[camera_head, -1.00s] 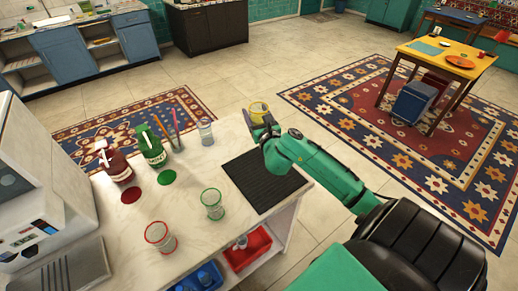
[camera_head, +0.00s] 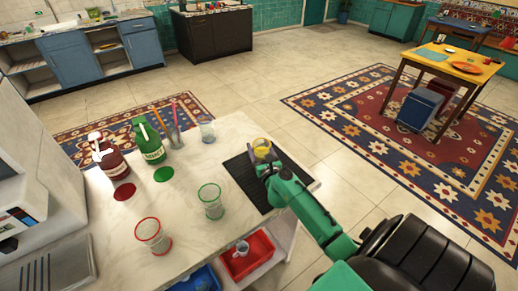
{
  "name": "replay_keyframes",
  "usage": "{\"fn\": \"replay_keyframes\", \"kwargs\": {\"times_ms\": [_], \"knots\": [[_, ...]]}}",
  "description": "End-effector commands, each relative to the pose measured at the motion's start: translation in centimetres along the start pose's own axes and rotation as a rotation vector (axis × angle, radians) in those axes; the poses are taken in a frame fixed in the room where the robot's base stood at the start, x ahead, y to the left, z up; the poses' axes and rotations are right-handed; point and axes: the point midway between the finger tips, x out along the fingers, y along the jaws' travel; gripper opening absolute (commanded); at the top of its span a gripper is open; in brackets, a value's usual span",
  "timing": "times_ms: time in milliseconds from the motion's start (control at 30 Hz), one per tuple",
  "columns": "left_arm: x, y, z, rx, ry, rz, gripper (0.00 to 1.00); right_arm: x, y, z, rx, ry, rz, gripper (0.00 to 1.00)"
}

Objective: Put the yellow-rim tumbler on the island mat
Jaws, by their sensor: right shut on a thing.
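The yellow-rim tumbler (camera_head: 262,148) is at the tip of my right gripper (camera_head: 265,165), upright, over the far right part of the black island mat (camera_head: 240,178). My right gripper is shut on it. The gripper hides its lower part, so I cannot tell whether its base touches the mat. The mat lies at the right edge of the pale counter and is otherwise bare. My left gripper is not in view.
A green-rim tumbler (camera_head: 211,202) stands left of the mat, a red-rim tumbler (camera_head: 152,236) nearer, and a clear blue-based tumbler (camera_head: 207,130) behind. Red (camera_head: 113,160) and green (camera_head: 150,143) bottles stand at left. Red (camera_head: 248,258) and blue bins sit below the counter edge.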

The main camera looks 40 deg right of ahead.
Motion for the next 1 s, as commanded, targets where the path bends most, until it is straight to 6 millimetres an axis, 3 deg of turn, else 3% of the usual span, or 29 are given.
{"fn": "replay_keyframes", "kwargs": {"times_ms": [33, 100, 467, 900, 1000], "knots": [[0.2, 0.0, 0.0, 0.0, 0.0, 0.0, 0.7, 0.0, 0.0, -0.2, 0.001, 0.0, 0.0, 0.74], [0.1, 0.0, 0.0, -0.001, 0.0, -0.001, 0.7, 0.0, 0.0, -0.1, 0.0, 0.0, 0.0, 1.0], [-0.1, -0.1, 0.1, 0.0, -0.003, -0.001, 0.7, -0.7, 0.0, 0.0, 0.001, 0.002, 0.001, 1.0], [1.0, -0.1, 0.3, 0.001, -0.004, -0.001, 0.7, -10.4, 0.0, -0.3, 0.002, 0.003, 0.0, 1.0], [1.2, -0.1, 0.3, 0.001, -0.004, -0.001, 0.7, -11.6, 0.0, -0.1, 0.002, 0.002, -0.001, 1.0]]}}
